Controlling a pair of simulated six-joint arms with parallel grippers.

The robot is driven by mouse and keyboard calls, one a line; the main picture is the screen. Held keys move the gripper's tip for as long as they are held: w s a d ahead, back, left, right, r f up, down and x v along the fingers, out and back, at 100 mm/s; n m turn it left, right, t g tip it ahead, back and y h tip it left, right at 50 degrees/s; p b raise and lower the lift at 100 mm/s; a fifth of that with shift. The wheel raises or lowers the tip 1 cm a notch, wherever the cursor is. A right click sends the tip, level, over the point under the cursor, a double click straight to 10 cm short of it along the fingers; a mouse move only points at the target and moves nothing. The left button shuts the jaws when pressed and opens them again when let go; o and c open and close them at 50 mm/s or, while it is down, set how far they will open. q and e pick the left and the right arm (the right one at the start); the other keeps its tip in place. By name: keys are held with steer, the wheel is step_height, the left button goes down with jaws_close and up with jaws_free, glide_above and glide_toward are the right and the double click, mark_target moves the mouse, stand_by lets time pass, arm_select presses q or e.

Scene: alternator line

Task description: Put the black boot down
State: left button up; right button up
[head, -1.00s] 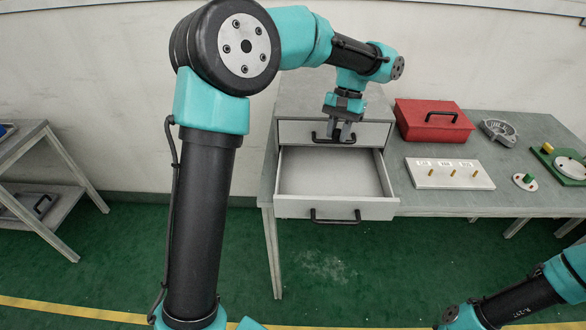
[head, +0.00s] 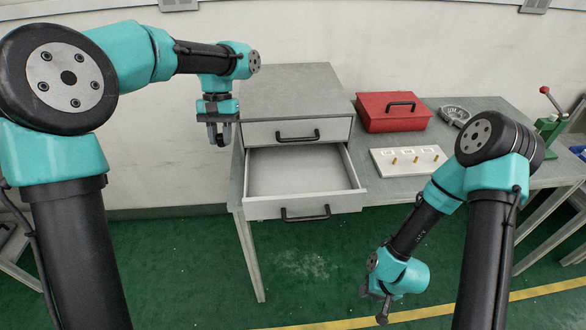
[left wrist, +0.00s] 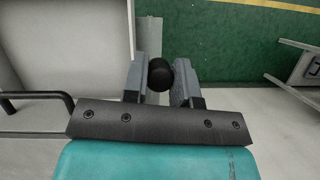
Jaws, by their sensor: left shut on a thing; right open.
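The black boot (left wrist: 160,75) shows in the left wrist view as a small, dark, rounded piece between the two grey fingers. My left gripper (head: 221,134) is shut on it and points down, beside the left side of the grey drawer cabinet (head: 290,90) in the head view. In that view the boot is mostly hidden by the fingers. My right gripper (head: 378,302) is open and low, over the green floor in front of the workbench, with nothing visible in it.
The cabinet's lower drawer (head: 305,205) is pulled out and looks empty; its upper drawer (head: 297,131) is shut. A red toolbox (head: 393,116), a pale board with several brass pegs (head: 385,165) and a grey casting (head: 453,114) stand to the right on the workbench (head: 235,185).

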arm_select(q)
steer(key=shift+d+f, duration=0.1)
steer(key=shift+d, duration=0.05)
steer(key=w+d+f+n+h, duration=0.1)
steer(key=d+f+n+h, duration=0.25)
steer(key=d+n, duration=0.45)
steer(key=n+t+h, duration=0.1)
steer(key=n+t, duration=0.3)
steer(key=n, duration=0.4)
glide_above(305, 191)
steer(key=a, duration=0.1)
step_height(305, 191, down, 5)
steer(key=shift+w+a+r, duration=0.1)
steer(key=shift+a+r, duration=0.05)
steer(key=shift+r, duration=0.05)
steer(key=shift+f, duration=3.15)
steer(key=shift+f, duration=1.85)
